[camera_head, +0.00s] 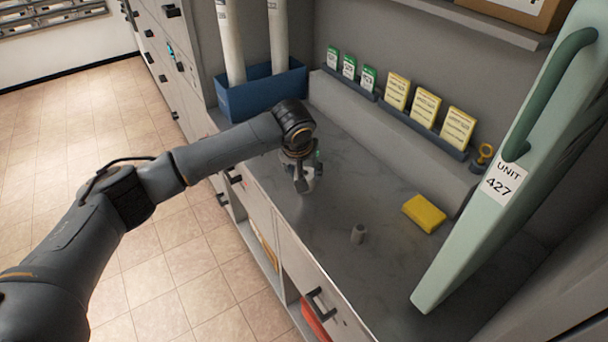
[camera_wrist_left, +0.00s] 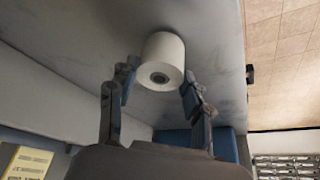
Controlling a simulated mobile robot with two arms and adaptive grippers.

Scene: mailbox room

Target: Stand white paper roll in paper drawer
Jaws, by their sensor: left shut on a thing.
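The white paper roll (camera_wrist_left: 163,60) shows in the left wrist view between the fingertips of my left gripper (camera_wrist_left: 160,90), its round end with a dark core facing the camera. In the head view my left gripper (camera_head: 302,178) points down over the grey counter near its front edge, shut on the roll; the roll is not clearly visible there. Drawer fronts with dark handles (camera_head: 318,300) run below the counter. I cannot tell which one is the paper drawer. My right gripper is not in view.
A blue box (camera_head: 262,98) holding white tubes stands behind my left gripper. A green panel labelled UNIT 427 (camera_head: 500,185) rises at right. Cards (camera_head: 425,107) line the back. Tiled floor is open at left.

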